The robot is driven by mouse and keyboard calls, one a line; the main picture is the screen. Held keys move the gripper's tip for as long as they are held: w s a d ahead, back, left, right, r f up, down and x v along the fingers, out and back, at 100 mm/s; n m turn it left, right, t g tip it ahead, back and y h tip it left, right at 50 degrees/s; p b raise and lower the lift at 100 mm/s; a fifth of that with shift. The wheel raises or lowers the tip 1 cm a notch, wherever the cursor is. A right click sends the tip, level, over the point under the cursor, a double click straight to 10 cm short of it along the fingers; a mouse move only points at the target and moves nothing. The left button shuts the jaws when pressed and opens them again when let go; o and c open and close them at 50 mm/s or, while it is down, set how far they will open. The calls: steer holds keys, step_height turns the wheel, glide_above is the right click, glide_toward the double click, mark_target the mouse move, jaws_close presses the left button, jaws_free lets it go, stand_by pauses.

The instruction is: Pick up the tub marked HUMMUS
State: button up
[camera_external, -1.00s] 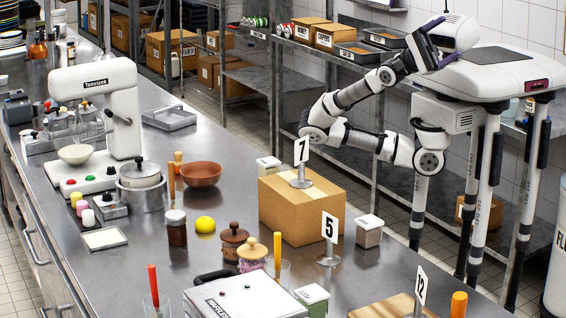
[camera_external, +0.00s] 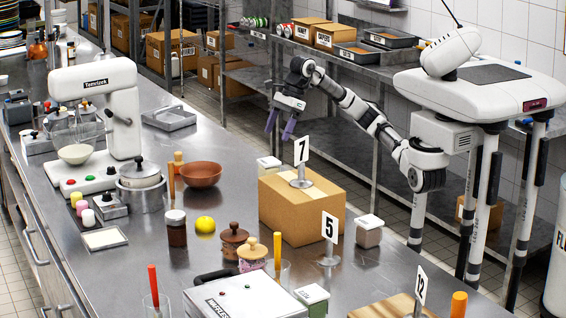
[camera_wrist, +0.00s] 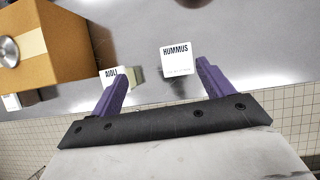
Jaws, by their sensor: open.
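The tub marked HUMMUS (camera_wrist: 177,58) shows its white square lid in the wrist view, above the gap between my fingers and nearer the right one. A tub marked AIOLI (camera_wrist: 109,73) stands to its left, partly covered by my left finger. In the external view, a white-lidded tub (camera_external: 267,163) stands behind the left edge of the cardboard box; its label cannot be read there. My gripper (camera_external: 279,132) is open and empty, fingers pointing down, above the far side of the steel counter. It also shows in the wrist view (camera_wrist: 163,76).
The cardboard box (camera_external: 290,225) with the number 7 stand (camera_external: 301,165) rises close to the tubs. It fills the upper left of the wrist view (camera_wrist: 60,50). A terracotta bowl (camera_external: 201,176) stands further left. Bare counter lies right of HUMMUS in the wrist view.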

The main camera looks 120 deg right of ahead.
mark_target(269, 160)
steer(key=shift+g, duration=0.5)
steer(key=f, duration=0.2)
steer(key=d+f, duration=0.1)
steer(key=f, duration=0.2)
steer(key=d+f, duration=0.1)
steer(key=f, duration=0.2)
steer(key=shift+w+d, duration=0.2)
steer(key=shift+w, duration=0.1)
steer(key=shift+p+x, duration=0.9)
steer(key=shift+x, duration=2.2)
steer(key=shift+w, duration=0.1)
steer(key=shift+c, duration=0.3)
steer(key=c, duration=1.1)
steer(key=shift+r, duration=0.15)
